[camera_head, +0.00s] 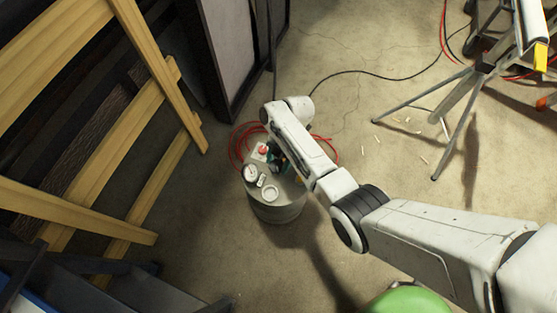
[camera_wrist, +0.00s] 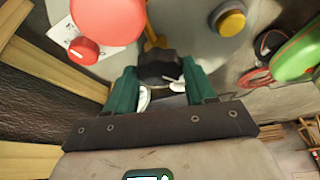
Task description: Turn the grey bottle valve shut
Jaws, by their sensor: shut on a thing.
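My gripper (camera_wrist: 161,84) shows in the wrist view with its two green fingers on either side of a dark grey piece, which looks like the grey bottle valve (camera_wrist: 157,62). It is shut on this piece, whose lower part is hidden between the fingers. In the head view my gripper (camera_head: 279,160) reaches down over the top of a grey drum (camera_head: 277,211). The arm and gripper hide the valve there. How far the valve is turned cannot be told.
A large red knob (camera_wrist: 108,18), a smaller red knob (camera_wrist: 83,51) and a yellow-topped button (camera_wrist: 230,22) are close by. A white gauge (camera_head: 250,173) sits on the drum. Wooden laths (camera_head: 160,75) stand left; a tripod (camera_head: 462,95) stands right. Open floor lies between.

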